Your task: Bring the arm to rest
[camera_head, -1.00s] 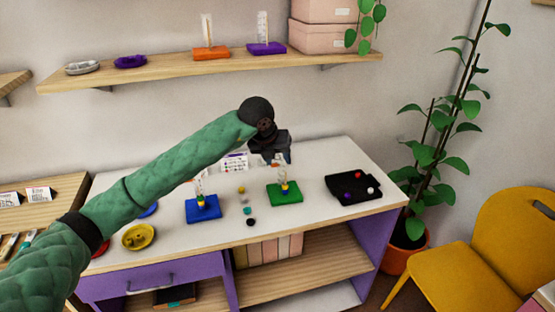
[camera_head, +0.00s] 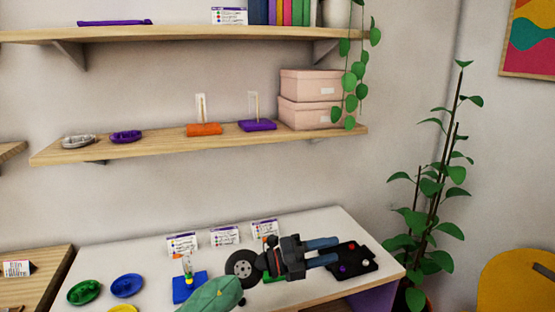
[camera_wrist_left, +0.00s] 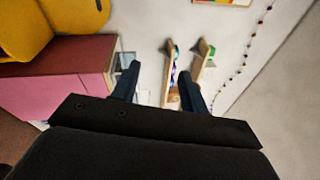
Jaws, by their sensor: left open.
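My left gripper (camera_head: 336,251) reaches over the white table top (camera_head: 100,250), its two blue-grey fingers pointing right and apart, with nothing between them. In the left wrist view the fingers (camera_wrist_left: 159,76) are also spread and empty. The green board (camera_head: 272,278) is mostly hidden behind the gripper. The black tray (camera_head: 358,268) with several loose beads lies just beyond the fingertips in the picture. The blue board (camera_head: 186,289) with a beaded peg stands left of the wrist, partly covered by my green sleeve. My right gripper is not in view.
A green dish (camera_head: 84,292) and a blue dish (camera_head: 127,285) are on the table's left. Small cards (camera_head: 224,236) stand along its back. A wooden shelf (camera_head: 180,150) hangs above. A plant (camera_head: 430,220) and a yellow chair (camera_head: 515,285) stand to the right.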

